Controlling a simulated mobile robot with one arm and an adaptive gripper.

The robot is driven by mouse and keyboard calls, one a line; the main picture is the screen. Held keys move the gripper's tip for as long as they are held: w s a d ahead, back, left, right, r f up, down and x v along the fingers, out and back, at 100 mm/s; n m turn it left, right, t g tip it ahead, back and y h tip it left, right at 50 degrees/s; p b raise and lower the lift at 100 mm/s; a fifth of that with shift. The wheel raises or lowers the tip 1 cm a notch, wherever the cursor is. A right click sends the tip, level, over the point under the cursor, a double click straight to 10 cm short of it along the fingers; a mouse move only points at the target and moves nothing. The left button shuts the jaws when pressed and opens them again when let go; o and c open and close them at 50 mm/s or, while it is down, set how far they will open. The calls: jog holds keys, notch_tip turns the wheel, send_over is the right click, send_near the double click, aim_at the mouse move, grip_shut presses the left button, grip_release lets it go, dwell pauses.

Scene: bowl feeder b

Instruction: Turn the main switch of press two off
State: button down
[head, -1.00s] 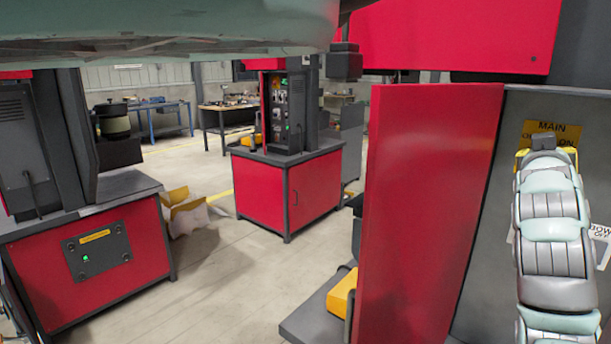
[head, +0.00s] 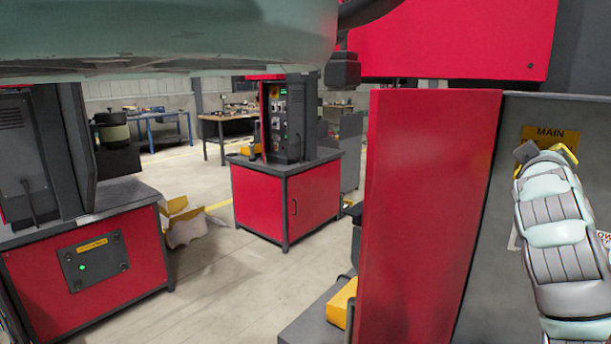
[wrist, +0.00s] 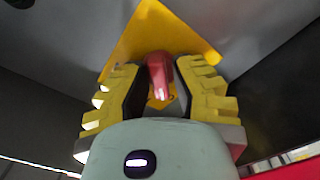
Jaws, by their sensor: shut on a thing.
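In the wrist view, a red switch handle (wrist: 160,76) stands in front of a yellow plate (wrist: 152,32) on a grey panel. The yellow fingers of my gripper (wrist: 161,84) are shut on the handle, one on each side. The plate looks tilted in this view. In the head view, my gripper (head: 527,158) is at the grey panel (head: 488,245), just below a yellow sign (head: 553,134) that reads MAIN. My gripper and arm hide the handle and the lower part of the sign there.
A red panel (head: 425,210) stands out left of the switch panel. A white label (head: 605,239) is partly hidden behind my arm. A red machine base (head: 88,265) is at left and a red cabinet (head: 290,198) further back.

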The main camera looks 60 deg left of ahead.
jog(key=shift+f, duration=0.3)
jog(key=c, duration=1.1)
grip_release()
jog(key=shift+w+r, duration=0.1)
jog(key=shift+o, duration=0.6)
jog(key=shift+r, duration=0.15)
